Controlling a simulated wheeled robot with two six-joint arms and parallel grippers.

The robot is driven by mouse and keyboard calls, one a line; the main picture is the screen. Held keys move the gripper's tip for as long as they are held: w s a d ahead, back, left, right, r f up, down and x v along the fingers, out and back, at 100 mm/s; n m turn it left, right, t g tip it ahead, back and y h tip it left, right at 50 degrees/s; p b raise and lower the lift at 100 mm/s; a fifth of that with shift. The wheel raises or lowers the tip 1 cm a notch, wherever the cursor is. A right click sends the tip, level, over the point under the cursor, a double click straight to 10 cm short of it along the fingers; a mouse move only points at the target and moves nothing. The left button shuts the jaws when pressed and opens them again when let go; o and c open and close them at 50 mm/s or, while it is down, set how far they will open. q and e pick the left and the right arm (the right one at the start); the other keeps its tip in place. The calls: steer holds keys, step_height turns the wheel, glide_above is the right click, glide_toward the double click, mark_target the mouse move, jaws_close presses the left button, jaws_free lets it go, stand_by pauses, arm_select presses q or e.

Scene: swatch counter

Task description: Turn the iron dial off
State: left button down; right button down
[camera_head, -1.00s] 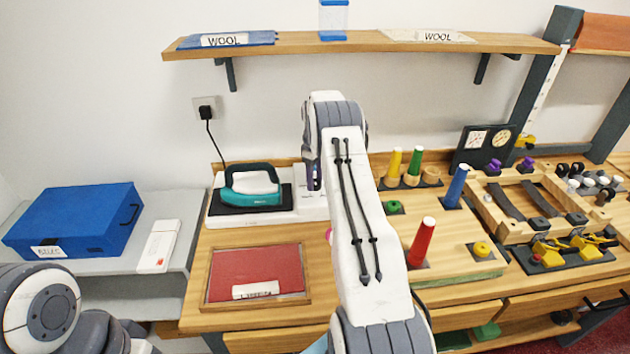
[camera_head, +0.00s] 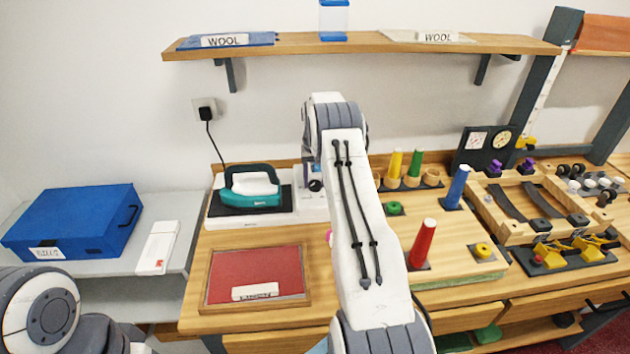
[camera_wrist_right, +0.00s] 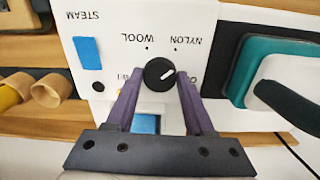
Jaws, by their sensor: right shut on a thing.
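The iron dial (camera_wrist_right: 157,72) is a round black knob with a white pointer line on a white panel. In the right wrist view its line points right and slightly up, toward the side between NYLON and a partly hidden label. My right gripper (camera_wrist_right: 158,79) is shut on the dial, its purple fingers on either side of it. My left gripper is out of view.
A red panel in a wooden frame (camera_head: 257,276) lies in front of the iron. Colored spools stand on the counter to the right, including a red one (camera_head: 422,245). A blue case (camera_head: 75,220) sits at left. A shelf (camera_head: 360,43) runs above.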

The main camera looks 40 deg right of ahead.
steer(key=m, duration=0.4)
steer(key=shift+m, duration=0.3)
steer(key=shift+r+m, duration=0.1)
steer(key=shift+m, duration=1.8)
steer(key=shift+c, duration=1.4)
jaws_free()
